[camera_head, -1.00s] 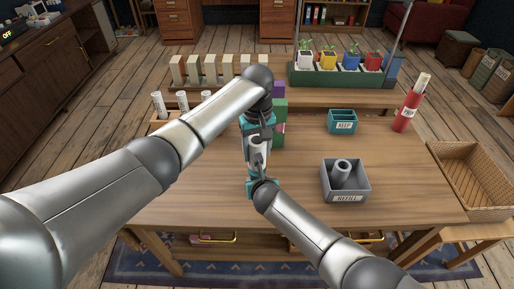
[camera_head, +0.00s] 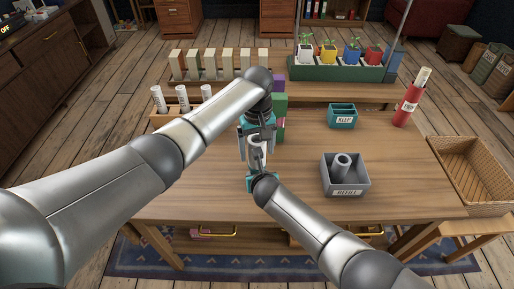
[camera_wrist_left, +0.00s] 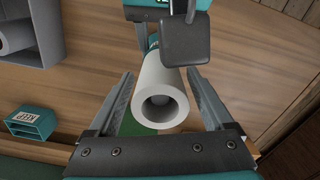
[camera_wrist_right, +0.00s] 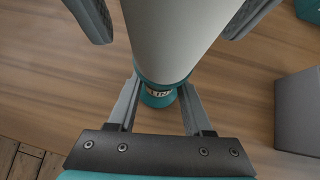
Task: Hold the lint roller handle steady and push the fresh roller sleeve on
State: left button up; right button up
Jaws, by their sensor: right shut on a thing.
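The lint roller handle (camera_wrist_right: 160,95) is teal with a dark label. My right gripper (camera_wrist_right: 160,108) is shut on it; this gripper also shows in the head view (camera_head: 258,172). A white hollow roller sleeve (camera_wrist_right: 178,35) stands in line with the handle, its lower end against the teal part. In the left wrist view the sleeve (camera_wrist_left: 160,95) shows its open end, with something dim inside the bore. My left gripper (camera_wrist_left: 160,90) is open, its fingers on either side of the sleeve with gaps. How far the sleeve sits on the handle is hidden.
A grey REFILL tray (camera_head: 346,188) holding a grey cylinder and a teal KEEP box (camera_head: 342,117) are to the right. White rolls (camera_head: 182,98) stand at the left. Stacked coloured blocks (camera_head: 281,103) are close behind the grippers. The front right of the table is clear.

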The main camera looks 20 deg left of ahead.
pick_arm(q)
jog(key=shift+o, duration=0.5)
jog(key=shift+r, duration=0.1)
notch_tip(320, 180, up, 12)
jog(key=shift+f, duration=0.1)
pick_arm(e)
jog(key=o, duration=1.2)
jog(key=shift+s, duration=0.1)
